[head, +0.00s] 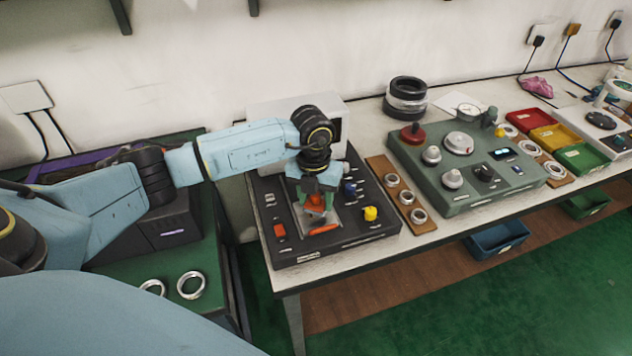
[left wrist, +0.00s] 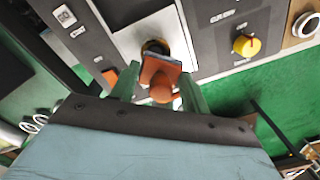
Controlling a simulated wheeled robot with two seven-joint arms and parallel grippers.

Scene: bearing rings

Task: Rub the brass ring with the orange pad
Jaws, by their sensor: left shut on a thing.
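My left gripper (head: 318,192) reaches down over the dark control panel and is shut on the orange pad (head: 315,207). In the left wrist view the orange pad (left wrist: 160,72) sits between the two green fingers, with a rounded orange grip on it. A ring with a brass-coloured edge (left wrist: 153,46) shows just beyond the pad, over a light plate. The pad overlaps it in this view, and I cannot tell whether they touch. In the head view the gripper hides this ring. My right gripper is not in view.
The dark panel (head: 375,232) carries a yellow knob (head: 370,213), a blue part (head: 350,188) and an orange strip (head: 323,229). A wooden strip with steel rings (head: 418,215) and a green instrument box (head: 520,185) stand to the right. Two loose rings (head: 191,285) lie lower left.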

